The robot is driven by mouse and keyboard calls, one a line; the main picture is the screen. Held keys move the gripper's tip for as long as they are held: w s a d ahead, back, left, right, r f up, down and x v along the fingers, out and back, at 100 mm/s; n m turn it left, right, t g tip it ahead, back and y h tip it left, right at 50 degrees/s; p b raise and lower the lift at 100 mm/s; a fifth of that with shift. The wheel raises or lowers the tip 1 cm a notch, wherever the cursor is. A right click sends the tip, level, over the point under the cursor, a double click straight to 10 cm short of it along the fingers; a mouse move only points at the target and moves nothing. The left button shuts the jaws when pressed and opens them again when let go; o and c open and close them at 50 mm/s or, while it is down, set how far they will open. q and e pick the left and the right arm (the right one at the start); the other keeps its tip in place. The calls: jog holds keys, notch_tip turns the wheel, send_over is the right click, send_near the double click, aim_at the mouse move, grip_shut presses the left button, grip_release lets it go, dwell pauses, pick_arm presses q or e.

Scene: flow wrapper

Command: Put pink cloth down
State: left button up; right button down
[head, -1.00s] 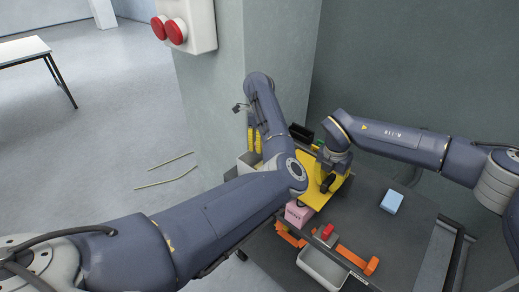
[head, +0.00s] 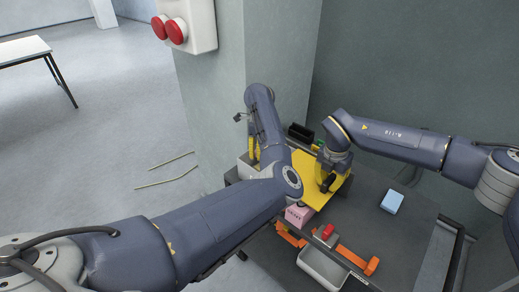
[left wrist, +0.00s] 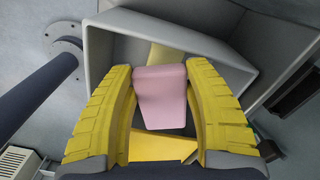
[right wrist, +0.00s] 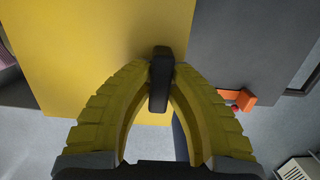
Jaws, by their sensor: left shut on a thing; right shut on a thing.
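The pink cloth (left wrist: 160,96), a folded pad, is between the yellow fingers of my left gripper (left wrist: 160,90), which is shut on it. The left wrist view shows it over the opening of a grey bin (left wrist: 108,45); its exact height is unclear. The cloth is hidden in the head view, where my left gripper (head: 252,150) points down at the bin (head: 243,168). My right gripper (right wrist: 160,65) is shut on a black handle-like piece (right wrist: 159,85) over a yellow panel (right wrist: 90,50); the head view also shows this gripper (head: 325,182).
Yellow pieces (left wrist: 177,147) show below the cloth. A pink labelled box (head: 298,215), orange parts (head: 355,260), a red piece (head: 327,232) and an empty grey tray (head: 322,268) are near the front. A blue pad (head: 392,201) lies on the dark tabletop (head: 400,240), with bare surface around it.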

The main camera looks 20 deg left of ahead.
pick_arm(q)
jog(key=shift+f, duration=0.1)
jog(key=o, duration=0.8)
notch_tip(320, 180, up, 13)
jog(key=shift+r, duration=0.1)
dwell(0.3)
pick_arm(e)
jog(key=shift+w+a, duration=0.6)
jog(key=shift+a, duration=1.3)
jog(key=shift+w+a, duration=0.6)
jog(key=shift+a, duration=1.3)
jog(key=shift+w+a, duration=0.6)
jog(key=shift+a, duration=1.3)
pick_arm(q)
jog(key=shift+d, duration=0.1)
pick_arm(e)
jog(key=shift+w+a, duration=0.2)
jog(key=shift+a, duration=0.45)
jog(key=shift+w+a, duration=0.15)
jog(key=shift+a, duration=0.45)
jog(key=shift+r, duration=0.1)
